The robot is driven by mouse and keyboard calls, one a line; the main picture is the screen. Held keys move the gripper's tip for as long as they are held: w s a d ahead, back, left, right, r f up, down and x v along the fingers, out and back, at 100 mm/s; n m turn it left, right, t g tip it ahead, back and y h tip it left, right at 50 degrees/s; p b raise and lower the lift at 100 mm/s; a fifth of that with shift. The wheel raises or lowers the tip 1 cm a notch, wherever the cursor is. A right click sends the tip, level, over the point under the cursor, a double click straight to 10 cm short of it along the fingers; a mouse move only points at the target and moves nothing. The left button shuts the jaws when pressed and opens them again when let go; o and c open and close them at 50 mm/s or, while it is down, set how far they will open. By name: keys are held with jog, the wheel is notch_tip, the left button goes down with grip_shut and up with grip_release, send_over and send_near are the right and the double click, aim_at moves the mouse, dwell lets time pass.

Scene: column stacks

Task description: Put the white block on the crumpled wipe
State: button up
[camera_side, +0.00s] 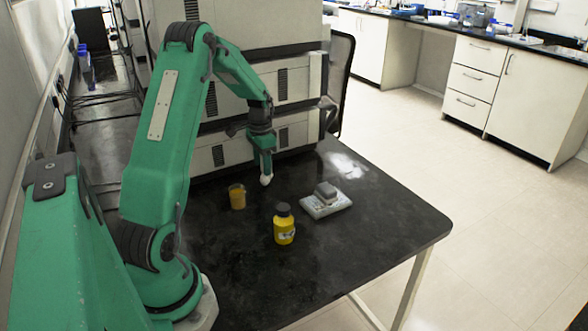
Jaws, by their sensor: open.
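My gripper (265,178) hangs pointing down above the black table, left of the middle of the picture. A small white thing shows right at its tip; I cannot tell whether it is the white block or part of the fingers. A bright white patch (347,165) lies on the table to the right of my gripper; I cannot tell whether it is the crumpled wipe or a glare. A pale flat thing (317,211) lies in front of that patch, with a small grey block (326,191) on top. No other white block shows clearly.
An amber container (237,197) stands left of and below my gripper in the picture. A yellow bottle with a black cap (284,226) stands in front. Large grey instruments (298,78) rise behind the table (390,226). The table's right part is clear.

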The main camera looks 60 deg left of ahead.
notch_tip(320, 180, up, 12)
jog(key=shift+f, duration=0.25)
jog(key=shift+r, duration=0.15)
dwell(0.7)
jog(key=shift+d+r, duration=0.15)
jog(key=shift+d, duration=0.1)
jog(key=s+d+r+t+y, duration=0.1)
jog(key=d+r, duration=0.3)
jog(key=d, duration=0.5)
jog(key=s+d+r+t, duration=0.1)
jog(key=d+r, duration=0.3)
jog(key=d, duration=0.5)
jog(key=s+d+t+h, duration=0.1)
jog(key=s+d+t, duration=0.2)
jog(key=s+d, duration=0.8)
jog(key=shift+s+d+f+t, duration=0.2)
jog(key=shift+d+f+t, duration=0.1)
jog(key=shift+d, duration=1.2)
